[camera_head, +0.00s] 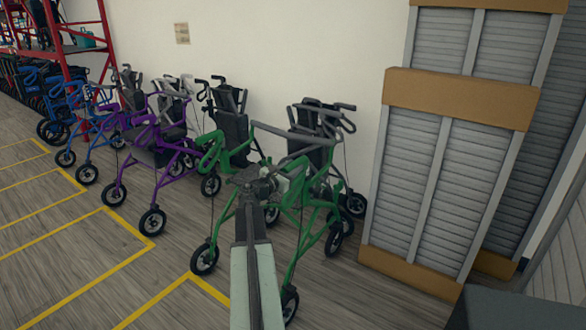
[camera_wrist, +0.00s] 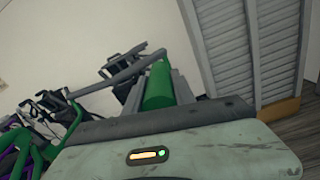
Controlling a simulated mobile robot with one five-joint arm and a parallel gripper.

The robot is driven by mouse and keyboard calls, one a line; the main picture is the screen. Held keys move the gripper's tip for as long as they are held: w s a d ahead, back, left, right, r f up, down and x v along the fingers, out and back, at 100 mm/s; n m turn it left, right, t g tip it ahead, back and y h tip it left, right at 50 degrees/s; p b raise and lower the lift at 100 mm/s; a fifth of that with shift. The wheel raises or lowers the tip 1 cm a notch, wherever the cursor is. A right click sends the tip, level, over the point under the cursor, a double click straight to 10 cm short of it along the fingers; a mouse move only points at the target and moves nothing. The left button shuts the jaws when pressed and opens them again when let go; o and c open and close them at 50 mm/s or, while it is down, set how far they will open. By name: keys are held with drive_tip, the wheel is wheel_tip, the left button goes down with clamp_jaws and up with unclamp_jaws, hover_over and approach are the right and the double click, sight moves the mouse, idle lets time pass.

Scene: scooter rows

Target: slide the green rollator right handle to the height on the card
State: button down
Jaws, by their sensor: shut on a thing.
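The green rollator (camera_head: 303,222) stands upright on the floor in the middle of the head view, its lower frame partly hidden behind my arm. My gripper (camera_head: 268,178) is at its upper frame, below the curved green handle bar, and is shut on the handle part there. In the wrist view a thick green tube (camera_wrist: 158,88) stands just past my gripper's palm, between grey finger parts. The exact contact is hidden. A small card (camera_head: 182,33) is on the wall, too small to read.
A purple rollator (camera_head: 158,150) and blue rollators (camera_head: 90,125) stand to the left. Dark rollators stand behind, along the wall. Grey slatted panels with brown bands (camera_head: 440,175) lean close on the right. The floor in front, with yellow lines (camera_head: 85,292), is clear.

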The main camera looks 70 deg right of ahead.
drive_tip(key=c, duration=1.1)
unclamp_jaws()
drive_tip(key=shift+r, duration=0.1)
drive_tip(key=shift+o, duration=0.2)
drive_tip(key=v, duration=0.7)
drive_tip(key=shift+a, duration=0.4)
drive_tip(key=shift+w, duration=0.1)
